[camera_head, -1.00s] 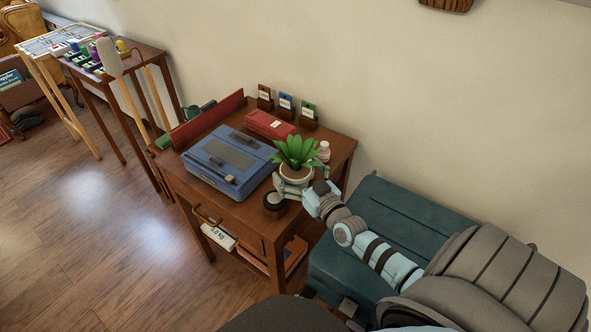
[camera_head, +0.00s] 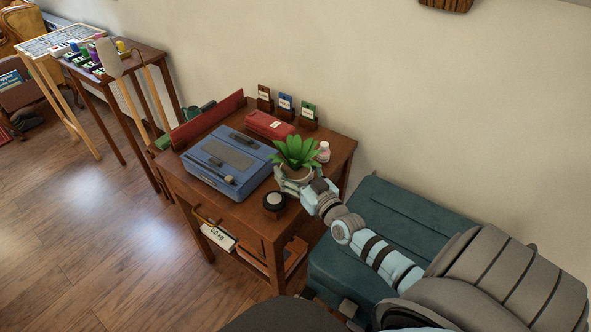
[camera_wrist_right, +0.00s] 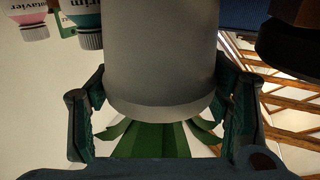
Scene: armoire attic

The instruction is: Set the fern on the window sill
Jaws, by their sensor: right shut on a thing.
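The fern (camera_head: 296,152) is a small plant with broad green leaves in a pale pot, above the front right of a brown wooden table (camera_head: 335,158). My right gripper (camera_head: 293,182) is shut on the fern's pot. In the right wrist view, the pot (camera_wrist_right: 162,60) fills the middle between the two dark fingers, and green leaves (camera_wrist_right: 155,138) show below it. I cannot tell whether the pot touches the table top. My left gripper is not in view. No window sill shows in these frames.
A blue case (camera_head: 228,160), a red box (camera_head: 270,126), several small cards in stands and a small pink-white bottle (camera_head: 323,152) are on the table. A round dark-rimmed item (camera_head: 273,200) is near its front edge. A teal chest (camera_head: 400,215) stands at right.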

